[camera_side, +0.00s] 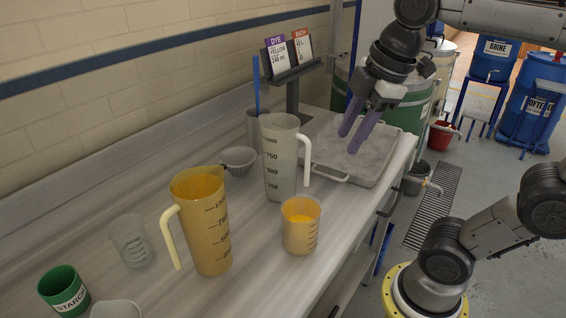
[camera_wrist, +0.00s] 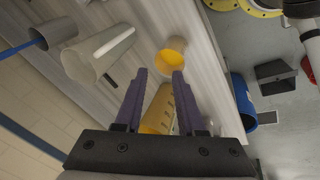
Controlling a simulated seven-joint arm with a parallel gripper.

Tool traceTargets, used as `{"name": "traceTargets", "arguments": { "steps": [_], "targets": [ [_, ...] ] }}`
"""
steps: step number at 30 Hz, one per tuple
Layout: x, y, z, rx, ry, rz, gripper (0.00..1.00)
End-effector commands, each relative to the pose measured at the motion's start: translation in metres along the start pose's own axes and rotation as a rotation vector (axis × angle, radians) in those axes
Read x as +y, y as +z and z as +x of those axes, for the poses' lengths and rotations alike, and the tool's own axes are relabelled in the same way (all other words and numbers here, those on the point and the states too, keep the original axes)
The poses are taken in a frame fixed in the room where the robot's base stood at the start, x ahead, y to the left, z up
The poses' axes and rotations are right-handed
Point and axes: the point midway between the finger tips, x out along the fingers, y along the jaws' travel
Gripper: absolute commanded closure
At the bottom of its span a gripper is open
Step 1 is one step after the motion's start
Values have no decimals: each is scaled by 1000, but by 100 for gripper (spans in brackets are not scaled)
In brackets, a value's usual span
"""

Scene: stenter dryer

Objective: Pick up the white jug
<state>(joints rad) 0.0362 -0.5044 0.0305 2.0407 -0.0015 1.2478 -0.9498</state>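The white jug (camera_side: 280,172) is a tall, translucent, whitish measuring jug with dark graduations, upright on the bench. Its white handle (camera_side: 306,158) points to the right in the side view. In the wrist view the white jug (camera_wrist: 92,55) lies to the upper left, outside the gap between the fingers. My gripper (camera_side: 349,141), with purple fingers, is open and empty. It hangs right of the jug, beyond the handle, above the grey tray. In the wrist view my gripper (camera_wrist: 159,74) shows both fingers apart, with nothing held.
A yellow jug (camera_side: 208,235) and a small beaker of orange liquid (camera_side: 301,238) stand in front of the white jug. Behind it are a grey bowl (camera_side: 239,160) and a cup (camera_side: 253,124) with a blue stick. The grey tray (camera_side: 385,165) and a card stand (camera_side: 292,92) are nearby.

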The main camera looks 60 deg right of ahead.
Motion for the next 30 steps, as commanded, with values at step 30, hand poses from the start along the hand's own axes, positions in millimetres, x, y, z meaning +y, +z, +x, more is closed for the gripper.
{"name": "traceTargets", "arguments": {
  "steps": [30],
  "targets": [
    [134,-37,112,-134,-279,-372,61]
  ]
}}
